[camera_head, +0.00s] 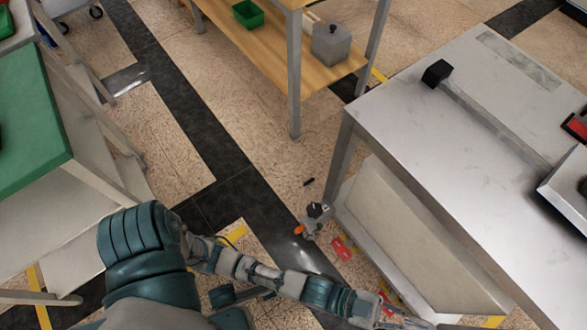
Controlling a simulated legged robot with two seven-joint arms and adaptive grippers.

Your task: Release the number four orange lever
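A small orange lever (299,229) sticks out on the left of a grey clamp-like fitting with a black top (316,215). It is low down by the near left leg of the grey metal table. I cannot read a number on it. My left arm crosses the bottom of the view from left to right, below and nearer than the lever. My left gripper (400,321) is partly visible at the bottom edge, apart from this lever; its fingers are not clear. My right gripper is not in view.
The grey metal table (440,150) fills the right, with a pale panel (395,235) below it. Red pieces (341,248) lie beside that panel. A green-topped table (30,120) stands left. A wooden shelf unit (265,55) stands behind. The floor between is mostly clear.

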